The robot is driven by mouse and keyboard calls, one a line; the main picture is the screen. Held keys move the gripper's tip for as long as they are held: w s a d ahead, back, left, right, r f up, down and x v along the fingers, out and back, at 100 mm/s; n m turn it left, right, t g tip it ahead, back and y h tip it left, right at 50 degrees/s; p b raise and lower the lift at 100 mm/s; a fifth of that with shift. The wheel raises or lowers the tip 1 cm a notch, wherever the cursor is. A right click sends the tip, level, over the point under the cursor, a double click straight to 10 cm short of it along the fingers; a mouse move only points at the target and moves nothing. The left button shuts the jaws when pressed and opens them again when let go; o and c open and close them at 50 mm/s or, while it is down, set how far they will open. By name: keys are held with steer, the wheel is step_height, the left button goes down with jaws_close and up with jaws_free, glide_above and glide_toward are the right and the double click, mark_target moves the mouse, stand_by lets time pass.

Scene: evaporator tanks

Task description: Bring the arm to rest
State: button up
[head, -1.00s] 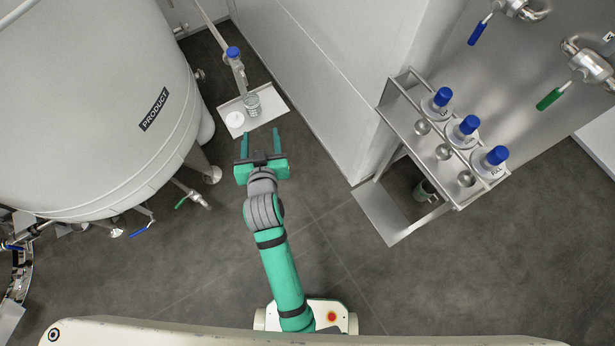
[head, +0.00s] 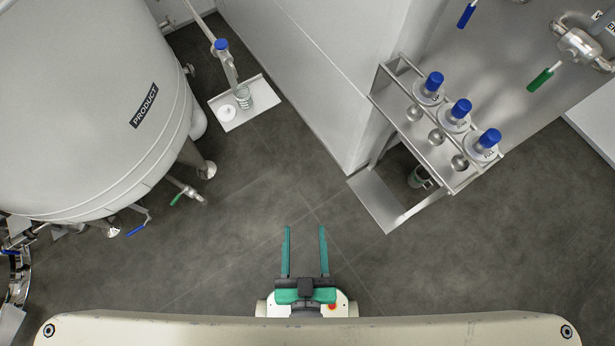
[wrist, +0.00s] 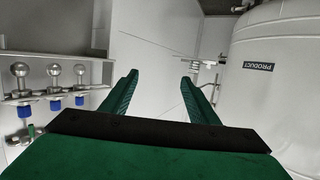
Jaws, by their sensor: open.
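My gripper (head: 306,252) is open and empty, close in front of my own body at the bottom middle of the head view. Its two green fingers point up the picture, parted, with bare floor between and around them. In the wrist view my gripper (wrist: 160,88) shows the same parted fingers with nothing between them. The rest of my arm is mostly hidden behind the gripper and the edge of my body.
A large PRODUCT tank (head: 90,100) stands at left. A small tray (head: 225,122) with a glass jar (head: 243,98) and a white lid (head: 227,113) sits by the wall. The middle floor is clear.

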steer(key=shift+s+d+r, duration=0.2)
steer(key=shift+s+r, duration=0.2)
steer(key=shift+s, duration=0.2)
steer(key=shift+s+d+r, duration=0.15)
steer(key=shift+s+r, duration=0.2)
steer(key=shift+s, duration=0.25)
